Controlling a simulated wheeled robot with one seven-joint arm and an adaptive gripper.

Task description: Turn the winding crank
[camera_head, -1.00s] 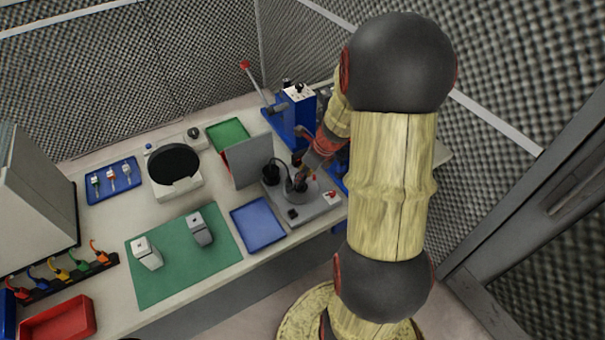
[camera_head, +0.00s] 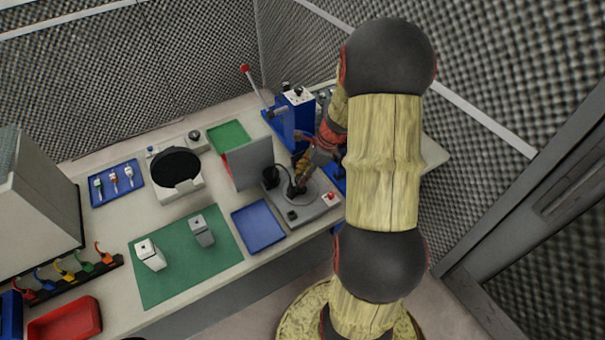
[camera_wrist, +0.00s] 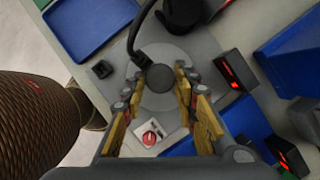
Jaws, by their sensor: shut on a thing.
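The winding device is a grey base (camera_head: 311,216) on the bench with a round grey plate, also in the wrist view (camera_wrist: 186,47). A dark round knob (camera_wrist: 160,78), which looks like the crank's handle, shows between my fingertips over the plate. My gripper (camera_head: 296,187) reaches down over the device from the upper right. In the wrist view my gripper (camera_wrist: 160,74) has its yellow fingers on both sides of the knob, shut on it. A curved black piece (camera_wrist: 138,38) passes by the left fingertip. The crank's arm cannot be made out.
A blue tray (camera_head: 258,225) lies left of the device, and a grey upright panel (camera_head: 250,163) stands behind it. A blue lever press (camera_head: 296,118) stands behind my gripper. The green mat (camera_head: 180,262) lies farther left.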

